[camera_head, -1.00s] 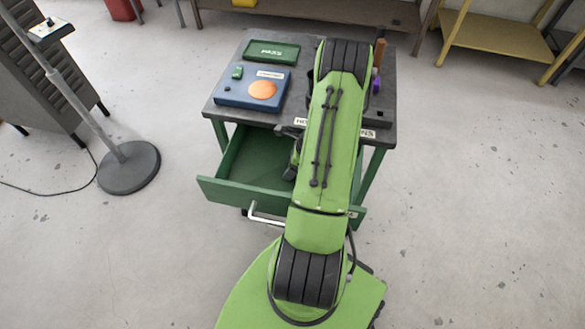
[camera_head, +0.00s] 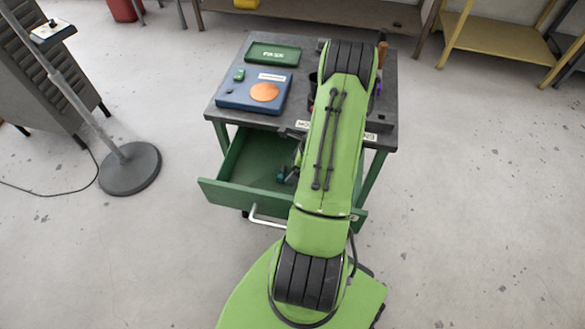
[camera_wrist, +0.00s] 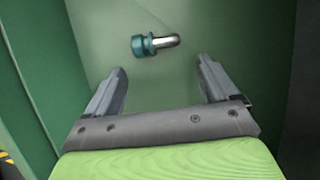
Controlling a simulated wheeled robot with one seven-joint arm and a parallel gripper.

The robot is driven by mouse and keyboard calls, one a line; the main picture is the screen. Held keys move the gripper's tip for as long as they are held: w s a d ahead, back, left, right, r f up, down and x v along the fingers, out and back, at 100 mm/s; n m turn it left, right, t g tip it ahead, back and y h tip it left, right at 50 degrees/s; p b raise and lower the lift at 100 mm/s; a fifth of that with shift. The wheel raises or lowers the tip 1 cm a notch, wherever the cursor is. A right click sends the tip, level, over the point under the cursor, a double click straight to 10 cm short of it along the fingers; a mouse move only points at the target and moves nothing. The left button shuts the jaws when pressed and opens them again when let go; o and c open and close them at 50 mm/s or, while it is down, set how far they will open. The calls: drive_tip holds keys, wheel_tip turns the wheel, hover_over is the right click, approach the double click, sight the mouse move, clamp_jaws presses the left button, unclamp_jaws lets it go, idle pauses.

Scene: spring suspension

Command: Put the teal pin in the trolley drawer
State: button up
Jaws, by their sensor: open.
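The teal pin (camera_wrist: 144,45), with a teal head and a bare metal shank, is on its side within the open green trolley drawer (camera_wrist: 85,30). In the wrist view it is just beyond my fingertips and apart from both. In the head view a small teal part of the pin (camera_head: 282,176) shows inside the drawer (camera_head: 245,165), beside my arm. My gripper (camera_wrist: 162,78) is open and empty, pointing into the drawer. In the head view my arm hides most of the gripper and the drawer's right part.
The trolley top (camera_head: 225,100) carries a blue box (camera_head: 240,97) with an orange disc and a green tray (camera_head: 272,53). Dark holders at the right are partly hidden by my arm. A lamp-like stand (camera_head: 130,168) is on the floor at left.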

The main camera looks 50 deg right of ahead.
drive_tip(key=p+v, duration=0.2)
drive_tip(key=v, duration=0.8)
drive_tip(key=w+a+r+n+h, duration=0.1)
drive_tip(key=w+a+r+n, duration=0.3)
drive_tip(key=a+r+n, duration=0.45)
drive_tip(key=w+a+r+n+h, duration=0.1)
drive_tip(key=w+a+r+n, duration=0.2)
drive_tip(key=a+r+n, duration=0.6)
drive_tip(key=s+a+r+n+t, duration=0.1)
drive_tip(key=s+a+r+n, duration=0.8)
drive_tip(key=a+n, duration=0.4)
drive_tip(key=shift+s+r+n+t, duration=0.3)
drive_tip(key=shift+s+r+n, duration=0.05)
drive_tip(key=shift+s, duration=0.5)
drive_tip(key=shift+r, duration=0.1)
